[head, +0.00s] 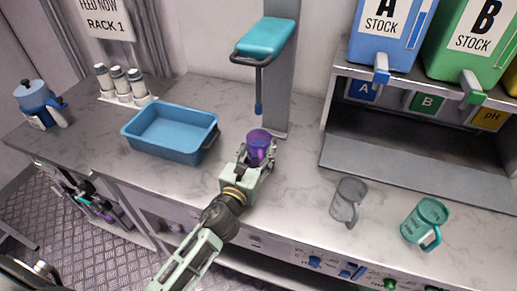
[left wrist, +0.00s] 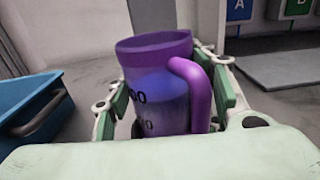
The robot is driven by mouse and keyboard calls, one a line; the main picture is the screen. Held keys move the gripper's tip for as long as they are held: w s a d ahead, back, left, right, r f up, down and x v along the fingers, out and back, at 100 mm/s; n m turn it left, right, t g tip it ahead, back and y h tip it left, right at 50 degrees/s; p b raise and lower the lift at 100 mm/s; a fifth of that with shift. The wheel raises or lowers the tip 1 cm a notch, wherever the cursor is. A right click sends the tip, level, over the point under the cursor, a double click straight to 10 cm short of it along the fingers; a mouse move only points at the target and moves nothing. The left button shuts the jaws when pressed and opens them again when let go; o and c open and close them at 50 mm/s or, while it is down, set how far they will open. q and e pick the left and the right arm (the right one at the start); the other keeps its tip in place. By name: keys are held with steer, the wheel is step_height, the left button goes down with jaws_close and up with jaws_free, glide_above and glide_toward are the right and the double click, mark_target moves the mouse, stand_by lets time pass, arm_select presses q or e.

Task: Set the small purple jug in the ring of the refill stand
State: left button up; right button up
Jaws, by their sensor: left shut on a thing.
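The small purple jug (head: 259,146) is upright between the fingers of my left gripper (head: 257,160), in front of the foot of a grey post (head: 281,70). The left wrist view shows the jug (left wrist: 155,85) close up, with dark marks on its wall and its handle facing the camera. The green fingers are shut on its two sides. The post carries a teal head (head: 264,37) with a dark loop (head: 236,58) and a hanging rod with a blue tip (head: 259,108), behind and above the jug. I cannot tell whether the jug touches the counter. My right gripper is not in view.
A blue tub (head: 170,148) stands left of the jug. A grey see-through mug (head: 346,203) and a teal mug (head: 427,226) stand to the right. A dispenser shelf (head: 400,180) with stock tanks is at the back right. White bottles (head: 120,83) and a blue pot (head: 33,92) are at the left.

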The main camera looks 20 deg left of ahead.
arm_select(q)
steer(key=shift+f, duration=0.1)
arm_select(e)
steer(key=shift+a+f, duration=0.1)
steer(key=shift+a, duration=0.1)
arm_select(q)
steer(key=shift+f, duration=0.1)
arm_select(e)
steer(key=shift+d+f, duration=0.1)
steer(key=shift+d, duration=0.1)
arm_select(q)
steer(key=o, duration=1.2)
steer(key=shift+c, duration=0.2)
steer(key=o, duration=0.4)
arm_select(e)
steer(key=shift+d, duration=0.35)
arm_select(q)
steer(key=s, duration=1.2)
steer(key=shift+a, duration=0.4)
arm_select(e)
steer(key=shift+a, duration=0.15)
